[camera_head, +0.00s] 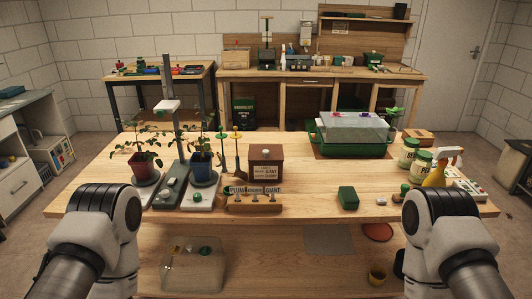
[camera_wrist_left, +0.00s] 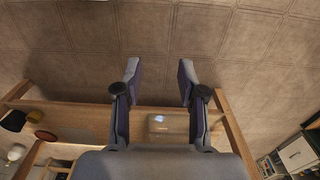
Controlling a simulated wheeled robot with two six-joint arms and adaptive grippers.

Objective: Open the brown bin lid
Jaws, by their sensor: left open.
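The brown bin (camera_head: 266,165) stands upright near the middle of the wooden table (camera_head: 318,178) in the head view, with pale labels on its front. Its brown lid (camera_head: 266,151) looks shut and has a small light knob on top. My left gripper (camera_wrist_left: 159,70) shows in the left wrist view with its two fingers spread and nothing between them, over the floor. It is well apart from the bin. In the head view only links of my arms show at the lower left and right; my right gripper is not seen.
A rack of name signs (camera_head: 255,199) stands in front of the bin. Potted plants (camera_head: 201,165) and stakes are to its left. A green tray with a clear cover (camera_head: 355,125), a small green box (camera_head: 347,197) and a yellow spray bottle (camera_head: 436,175) are to its right.

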